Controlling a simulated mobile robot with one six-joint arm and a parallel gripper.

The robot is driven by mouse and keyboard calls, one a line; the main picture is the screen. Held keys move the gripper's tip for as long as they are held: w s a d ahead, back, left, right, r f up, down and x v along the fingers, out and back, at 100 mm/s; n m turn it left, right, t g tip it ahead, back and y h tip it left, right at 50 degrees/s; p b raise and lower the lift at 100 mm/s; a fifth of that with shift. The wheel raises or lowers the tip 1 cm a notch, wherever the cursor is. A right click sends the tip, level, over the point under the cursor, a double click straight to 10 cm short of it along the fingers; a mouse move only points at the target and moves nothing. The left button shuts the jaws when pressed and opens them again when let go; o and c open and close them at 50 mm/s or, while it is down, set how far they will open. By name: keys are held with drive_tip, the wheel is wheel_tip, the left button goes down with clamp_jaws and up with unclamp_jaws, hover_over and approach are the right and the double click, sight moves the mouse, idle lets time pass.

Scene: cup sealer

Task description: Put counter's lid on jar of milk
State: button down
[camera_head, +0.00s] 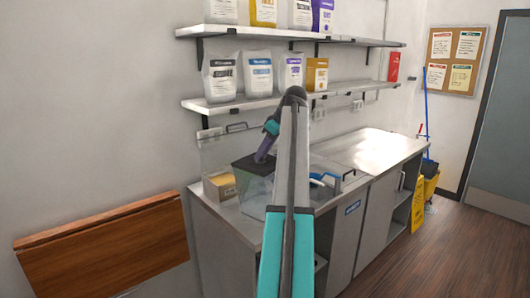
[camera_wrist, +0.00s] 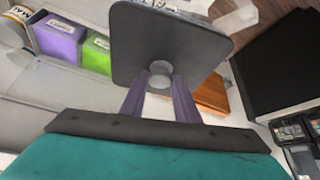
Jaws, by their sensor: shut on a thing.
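My gripper (camera_head: 262,157) has purple fingers and is over the left end of the counter in the head view. It is shut on the round knob (camera_wrist: 160,76) of a dark, square lid (camera_head: 248,164). The lid's broad plate also fills the upper middle of the wrist view (camera_wrist: 165,45). In the head view, a clear container (camera_head: 254,190) shows directly below the lid; I cannot tell whether they touch. My arm covers the container's right side. I cannot make out with certainty which container is the jar of milk.
A cardboard-coloured box (camera_head: 220,187) stands left of the clear container. A clear upright panel (camera_head: 214,150) is behind. Two wall shelves (camera_head: 240,103) with bags hang above. The counter's right part (camera_head: 375,148) is clear. A wooden wall table (camera_head: 105,245) is at the left.

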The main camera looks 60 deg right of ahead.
drive_tip(key=shift+f, duration=0.25)
idle(0.5)
drive_tip(key=c, duration=1.3)
unclamp_jaws()
drive_tip(key=o, duration=0.5)
drive_tip(key=shift+w, duration=0.1)
drive_tip(key=shift+r, duration=0.1)
drive_tip(key=shift+r+p, duration=1.6)
drive_tip(key=shift+r, duration=1.8)
